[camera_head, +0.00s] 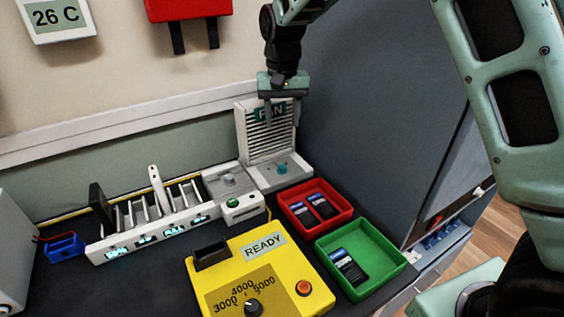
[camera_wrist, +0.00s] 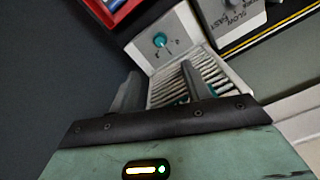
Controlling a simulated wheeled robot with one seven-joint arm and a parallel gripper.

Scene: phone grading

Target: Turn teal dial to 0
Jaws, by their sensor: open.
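The teal dial (camera_head: 282,169) is a small round knob on the grey base of the white louvred fan unit (camera_head: 252,146). In the wrist view the teal dial (camera_wrist: 160,40) shows beyond my fingertips, with small dark marks around it that are too small to read surely. My gripper (camera_head: 283,122) is above the dial, in front of the louvred panel, pointing down. In the wrist view its two fingers (camera_wrist: 160,82) are apart with nothing between them, and they do not touch the dial. The fingers hide part of the louvres and of the fan label.
A red tray (camera_head: 345,210) and a green tray (camera_head: 398,262) hold phones in front. A yellow READY box (camera_head: 228,256) and a white slotted rack (camera_head: 107,250) are nearby. A grey wall panel (camera_head: 370,100) rises at right.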

